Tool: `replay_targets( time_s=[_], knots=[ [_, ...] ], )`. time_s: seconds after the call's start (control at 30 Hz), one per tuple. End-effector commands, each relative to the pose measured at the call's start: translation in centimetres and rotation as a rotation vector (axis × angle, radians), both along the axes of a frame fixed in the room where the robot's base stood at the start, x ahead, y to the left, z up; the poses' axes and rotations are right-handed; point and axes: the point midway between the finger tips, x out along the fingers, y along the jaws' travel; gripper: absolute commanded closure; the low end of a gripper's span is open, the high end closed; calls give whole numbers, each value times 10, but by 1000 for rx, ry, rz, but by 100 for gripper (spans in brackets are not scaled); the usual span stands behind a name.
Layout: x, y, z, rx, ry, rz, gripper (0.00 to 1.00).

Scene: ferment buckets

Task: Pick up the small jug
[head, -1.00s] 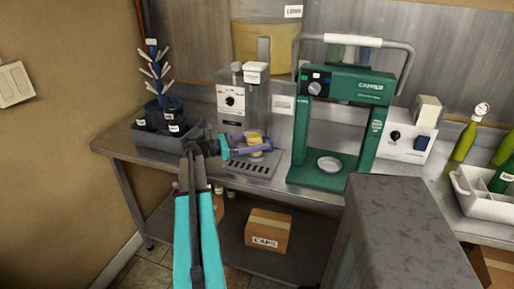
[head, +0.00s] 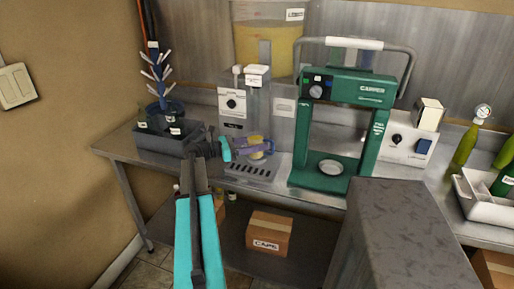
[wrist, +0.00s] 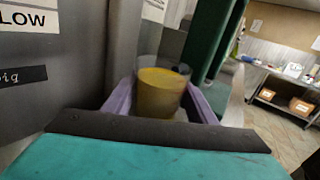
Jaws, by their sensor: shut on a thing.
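My gripper (head: 258,147) has purple fingers and is shut on the jug. In the wrist view the jug (wrist: 160,92) sits upright between the two fingers, one on each side. Its base is hidden behind my gripper's body, so I cannot tell whether it touches the tray.
The grey filling machine (head: 232,104) stands right behind the jug. The green capper (head: 345,88) stands close on the right. A dark bin (head: 165,141) with bottles and a drying tree is on the left. A yellow tank (head: 270,40) is behind.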

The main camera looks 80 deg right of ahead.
Motion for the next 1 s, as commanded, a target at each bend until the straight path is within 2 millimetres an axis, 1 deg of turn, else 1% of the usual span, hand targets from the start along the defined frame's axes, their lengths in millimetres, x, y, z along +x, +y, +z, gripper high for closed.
replay_targets(
  time_s=[0.27,0.37,0.67,1.0],
  knots=[
    [0,0,21,-3,1,0,83],
    [0,0,32,-4,0,0,83],
    [-11,32,35,-2,1,0,83],
    [-25,73,39,-3,1,1,83]
  ],
)
